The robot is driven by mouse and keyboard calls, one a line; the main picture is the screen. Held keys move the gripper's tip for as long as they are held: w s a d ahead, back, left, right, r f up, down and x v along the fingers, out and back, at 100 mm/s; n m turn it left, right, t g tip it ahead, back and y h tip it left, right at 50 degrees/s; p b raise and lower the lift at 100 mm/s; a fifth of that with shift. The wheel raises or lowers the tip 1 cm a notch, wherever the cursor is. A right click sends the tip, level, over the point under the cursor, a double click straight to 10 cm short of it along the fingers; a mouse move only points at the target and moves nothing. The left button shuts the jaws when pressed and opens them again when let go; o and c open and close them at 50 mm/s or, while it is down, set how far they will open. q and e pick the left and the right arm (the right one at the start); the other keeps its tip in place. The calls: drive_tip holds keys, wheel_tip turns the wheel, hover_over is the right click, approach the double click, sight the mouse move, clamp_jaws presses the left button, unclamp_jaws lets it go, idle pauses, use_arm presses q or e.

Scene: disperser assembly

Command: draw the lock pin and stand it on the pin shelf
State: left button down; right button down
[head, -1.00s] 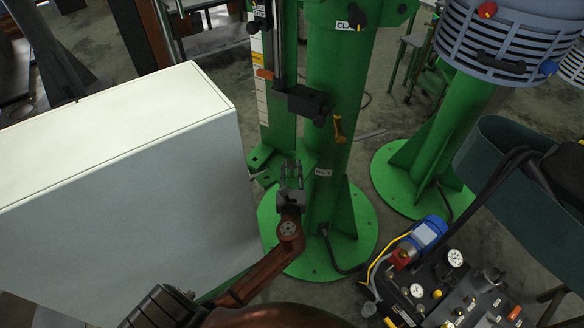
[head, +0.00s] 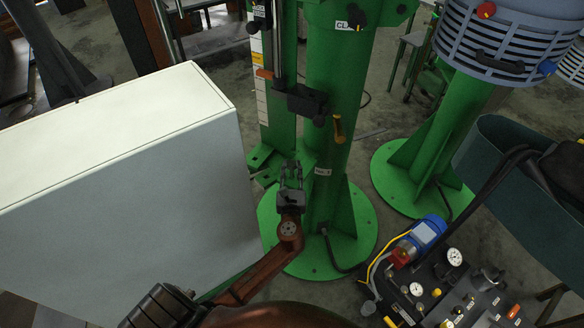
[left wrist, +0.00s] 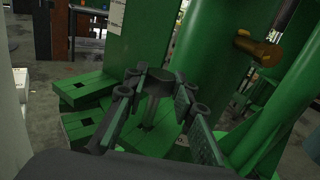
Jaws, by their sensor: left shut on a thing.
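My left gripper (head: 291,168) is low in front of the green column (head: 335,120) of the disperser stand, with its fingers pointing up the picture. In the left wrist view the gripper (left wrist: 156,88) is shut on a dark grey part with a thin stem, which I take for the lock pin (left wrist: 154,80). The stem runs down between the fingers; whether its lower end is free or seated cannot be told. Which surface is the pin shelf cannot be told. My right gripper is not in view.
A big white cabinet (head: 130,170) stands close left of my left arm. A yellow handle (head: 338,128) juts from the column, also in the left wrist view (left wrist: 258,48). Green base plates (left wrist: 85,92) lie below the gripper. A pump unit with gauges (head: 440,285) stands at lower right.

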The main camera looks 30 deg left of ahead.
sight(292, 177)
use_arm(q)
drive_tip(key=shift+f+b, duration=0.35)
drive_tip(key=shift+f, duration=0.35)
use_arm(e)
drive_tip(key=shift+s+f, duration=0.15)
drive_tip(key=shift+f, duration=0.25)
use_arm(q)
drive_tip(key=shift+f+b, duration=0.4)
drive_tip(key=shift+f, duration=0.3)
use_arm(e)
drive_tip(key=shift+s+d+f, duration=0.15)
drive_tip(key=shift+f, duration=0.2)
